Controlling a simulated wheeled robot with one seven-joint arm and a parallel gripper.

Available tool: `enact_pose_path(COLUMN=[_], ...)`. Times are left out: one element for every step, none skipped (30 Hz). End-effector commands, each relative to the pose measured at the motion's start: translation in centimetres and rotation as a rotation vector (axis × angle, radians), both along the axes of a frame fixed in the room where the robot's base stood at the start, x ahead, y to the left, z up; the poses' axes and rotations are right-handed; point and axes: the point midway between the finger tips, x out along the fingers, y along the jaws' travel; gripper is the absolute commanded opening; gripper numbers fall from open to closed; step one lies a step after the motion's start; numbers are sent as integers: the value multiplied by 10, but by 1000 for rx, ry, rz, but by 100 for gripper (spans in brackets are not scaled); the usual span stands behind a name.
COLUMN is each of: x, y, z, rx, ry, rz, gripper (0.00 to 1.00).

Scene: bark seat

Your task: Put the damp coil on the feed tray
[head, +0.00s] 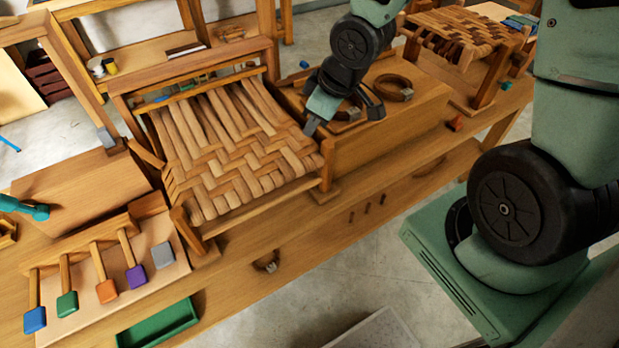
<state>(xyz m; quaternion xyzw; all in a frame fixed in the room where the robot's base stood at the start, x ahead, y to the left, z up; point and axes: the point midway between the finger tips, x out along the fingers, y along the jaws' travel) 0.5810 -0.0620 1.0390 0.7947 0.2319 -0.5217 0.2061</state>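My gripper (343,120) points down over the wooden box right of the woven seat (235,150). Its two fingers are spread apart. A brown coil (349,113) lies on the box top between and behind the fingers, partly hidden by them; I cannot tell whether they touch it. A second brown coil (394,89) lies on the same box, to the right of the gripper. A small dark coil (267,263) shows lower down at the bench front. Which coil is damp cannot be told. No tray is clearly marked as the feed tray; the wooden box (395,125) holds two coils.
A green tray (158,323) lies at the lower left, near a rack of mallets with coloured heads (107,290). A second woven stool (462,35) stands behind right. A small red block (456,123) lies on the bench. The seat's wooden frame stands close left of the gripper.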

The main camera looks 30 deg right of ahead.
Motion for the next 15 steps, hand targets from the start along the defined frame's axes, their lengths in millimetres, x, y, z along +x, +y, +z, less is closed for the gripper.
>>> enact_pose_path(x=[-16,-26,-42,-55,-68,-86,-100,-113,-130,-141,-152,-164,-172,-178,-184], y=[24,36,50,61,71,83,90,98,105,110,114,118,121,122,124], z=[14,21,29,36,42,49,55,60,66,70,73,77,79,81,83], rx=[-27,-39,-54,-63,-71,-79,-85,-90,-95,-98,-101,-103,-105,-107,-108], ry=[31,55,89,112,138,170,194,216,245,264,282,303,317,328,340], rz=[18,16,16,18,18,19,22,24,27,31,33,35,37,40,40], gripper=[27,27,27,27,27,27,27,27,27,27,27,27,27,27,27])
